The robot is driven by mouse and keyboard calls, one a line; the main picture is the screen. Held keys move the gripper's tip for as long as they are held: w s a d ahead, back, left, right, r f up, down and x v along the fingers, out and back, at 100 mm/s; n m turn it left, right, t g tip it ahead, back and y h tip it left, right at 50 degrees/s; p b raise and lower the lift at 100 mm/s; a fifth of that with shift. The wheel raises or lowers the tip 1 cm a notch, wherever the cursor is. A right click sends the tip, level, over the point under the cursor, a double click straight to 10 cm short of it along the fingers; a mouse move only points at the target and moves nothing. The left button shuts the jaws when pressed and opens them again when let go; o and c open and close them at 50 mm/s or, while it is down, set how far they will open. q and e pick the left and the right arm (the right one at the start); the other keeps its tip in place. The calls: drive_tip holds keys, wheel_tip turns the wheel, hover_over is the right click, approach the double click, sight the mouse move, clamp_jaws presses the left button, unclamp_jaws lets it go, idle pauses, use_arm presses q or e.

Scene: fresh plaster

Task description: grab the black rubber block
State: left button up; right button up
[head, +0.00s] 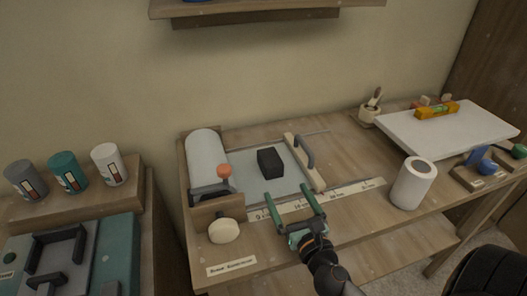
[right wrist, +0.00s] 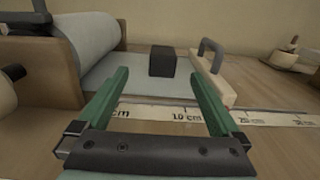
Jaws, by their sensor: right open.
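The black rubber block (head: 270,163) lies on a pale grey-blue sheet (head: 243,184) on the wooden bench, between a roll holder and a wooden bar with a dark handle. It also shows in the right wrist view (right wrist: 162,61), straight ahead beyond the fingertips. My right gripper (head: 295,196) has green fingers spread apart with nothing between them. It is on the near side of the block, over the ruler strip, apart from the block. In the right wrist view the open fingers (right wrist: 158,75) frame the block. My left gripper is not in view.
The handled bar (head: 305,163) stands close right of the block. The roll holder (head: 208,160) with a red knob is on the left. A white cylinder (head: 413,183) stands right, before a white slab (head: 448,130). A ruler strip (head: 345,192) runs along the front. A shelf (head: 265,10) hangs above.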

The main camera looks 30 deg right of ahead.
sight(275, 167)
drive_tip(key=shift+w+d+r, duration=0.1)
drive_tip(key=shift+w+r, duration=0.05)
drive_tip(key=shift+w, duration=0.45)
drive_tip(key=p+x, duration=0.1)
drive_tip(key=x, duration=0.5)
drive_tip(key=shift+s+d, duration=0.1)
drive_tip(key=shift+d+f+x, duration=0.1)
drive_tip(key=shift+x, duration=0.9)
drive_tip(key=shift+d+f+x, duration=0.1)
drive_tip(key=shift+x, duration=0.9)
drive_tip(key=shift+d+f+x, duration=0.15)
drive_tip(key=shift+x, duration=0.8)
drive_tip(key=shift+s, duration=0.1)
clamp_jaws()
